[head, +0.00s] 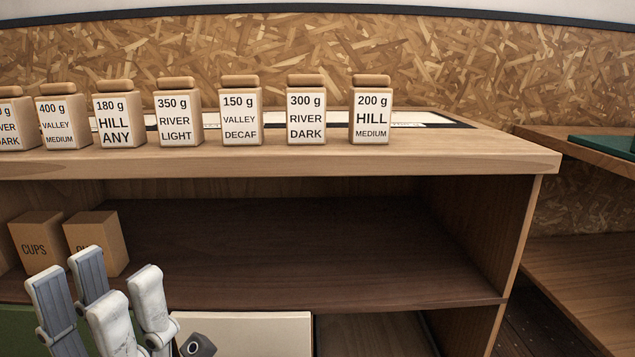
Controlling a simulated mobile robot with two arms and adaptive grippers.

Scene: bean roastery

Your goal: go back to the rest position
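My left gripper (98,285) is at the bottom left, its fingers pointing up. Its grey pads and white fingers stand apart with nothing seen between them, so it looks open and empty. It is in front of the lower shelf and covers part of the cardboard boxes' lower area. My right gripper is not in view.
A wooden counter (300,160) holds a row of several labelled jars, the rightmost being a HILL MEDIUM jar (371,110). Cardboard boxes (37,241) stand at the left of the shelf below (320,245); its middle and right are clear. Another wooden shelf unit (590,260) stands at right.

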